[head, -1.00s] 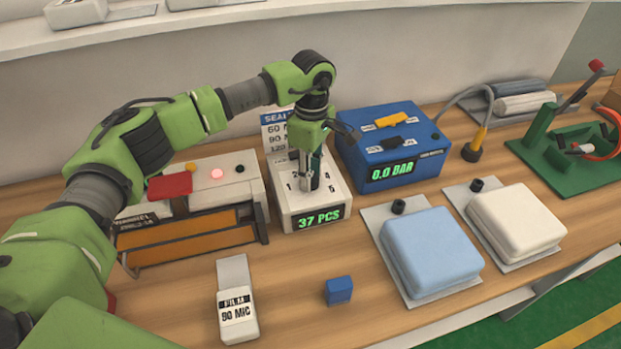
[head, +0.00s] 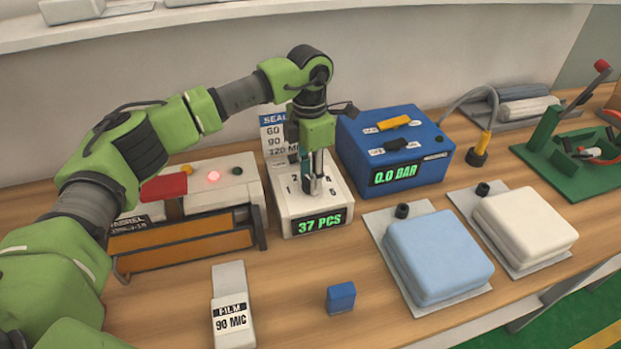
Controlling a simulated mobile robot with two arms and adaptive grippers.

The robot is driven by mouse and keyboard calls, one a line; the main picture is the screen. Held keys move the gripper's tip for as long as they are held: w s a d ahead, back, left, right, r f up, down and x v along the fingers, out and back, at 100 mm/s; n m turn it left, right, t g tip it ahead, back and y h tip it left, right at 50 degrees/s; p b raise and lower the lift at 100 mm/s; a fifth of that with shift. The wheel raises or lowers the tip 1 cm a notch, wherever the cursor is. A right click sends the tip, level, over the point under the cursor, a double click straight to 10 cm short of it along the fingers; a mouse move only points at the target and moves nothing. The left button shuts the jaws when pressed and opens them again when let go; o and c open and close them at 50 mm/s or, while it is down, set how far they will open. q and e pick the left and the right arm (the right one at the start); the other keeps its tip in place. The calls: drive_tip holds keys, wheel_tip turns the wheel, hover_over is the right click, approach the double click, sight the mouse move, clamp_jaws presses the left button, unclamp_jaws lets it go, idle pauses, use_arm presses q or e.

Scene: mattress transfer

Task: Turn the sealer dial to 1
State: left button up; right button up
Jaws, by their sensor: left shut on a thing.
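The sealer dial box is a white box (head: 290,219) with numbers on its sloped top and a green "37 PCS" display on its front. My left gripper (head: 314,188) points down onto the middle of that top. It is shut on the dial, which its fingers mostly hide, so I cannot read the setting. A sealer chart (head: 272,132) stands behind the box, partly covered by my arm. The sealer (head: 208,190), with a red block, a lit red lamp and orange bars, stands to the left. My right gripper is not in view.
A blue pump box (head: 408,154) reading "0.0 BAR" stands right of the dial box. In front are a film tag (head: 231,310), a small blue block (head: 341,297), a blue mattress (head: 437,256) and a white mattress (head: 525,228). A green clamp rig (head: 570,160) is at far right.

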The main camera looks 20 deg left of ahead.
sight(309, 180)
use_arm(q)
drive_tip(key=n+b, duration=0.1)
drive_tip(key=n, duration=0.5)
drive_tip(key=n+b, duration=0.1)
drive_tip(key=n, duration=0.4)
drive_tip(key=shift+r+n, duration=0.1)
drive_tip(key=shift+n, duration=0.3)
drive_tip(key=shift+w, duration=0.1)
drive_tip(key=o, duration=1.1)
wheel_tip(309, 180, up, 12)
drive_tip(key=shift+a, duration=0.15)
